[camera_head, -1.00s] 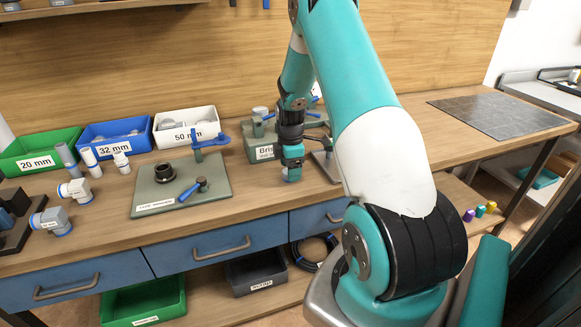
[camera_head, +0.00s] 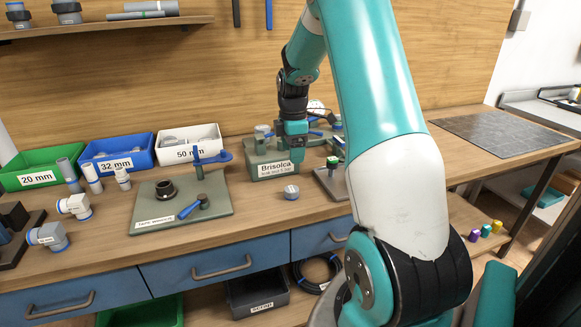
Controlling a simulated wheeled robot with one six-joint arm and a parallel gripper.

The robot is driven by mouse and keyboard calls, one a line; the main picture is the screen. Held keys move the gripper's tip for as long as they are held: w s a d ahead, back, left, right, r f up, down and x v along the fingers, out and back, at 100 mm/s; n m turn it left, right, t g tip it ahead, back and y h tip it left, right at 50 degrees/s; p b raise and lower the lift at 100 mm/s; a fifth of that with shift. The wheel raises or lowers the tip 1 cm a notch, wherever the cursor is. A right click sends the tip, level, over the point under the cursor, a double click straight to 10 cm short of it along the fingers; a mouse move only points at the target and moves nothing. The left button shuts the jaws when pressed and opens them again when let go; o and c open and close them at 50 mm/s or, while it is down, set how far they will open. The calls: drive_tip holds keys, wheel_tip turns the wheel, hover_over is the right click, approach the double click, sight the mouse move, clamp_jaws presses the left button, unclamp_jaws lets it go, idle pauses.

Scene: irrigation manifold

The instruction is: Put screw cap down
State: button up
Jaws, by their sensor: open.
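My gripper is open and empty. Its fingers are small in this view and partly blend with the box behind.
A grey-green mat (camera_head: 165,215) with a black fitting and a blue-handled tool lies to the left. A small stand (camera_head: 333,178) is to the right. Bench (camera_head: 255,215) around the cap is bare.

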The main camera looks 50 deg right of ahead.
drive_tip(key=s+a+r+m+t+y, duration=0.1)
drive_tip(key=a+r, duration=0.3)
drive_tip(key=a, duration=0.7)
drive_tip(key=a+r, duration=0.4)
drive_tip(key=a, duration=0.8)
drive_tip(key=s+a+r+m+g+y, duration=0.1)
drive_tip(key=s+a+r+m+y, duration=0.1)
drive_tip(key=s+a, duration=1.6)
drive_tip(key=shift+s+a+r+m+y, duration=0.2)
drive_tip(key=shift+s+a+m+y, duration=0.15)
drive_tip(key=shift+s+m+y, duration=0.3)
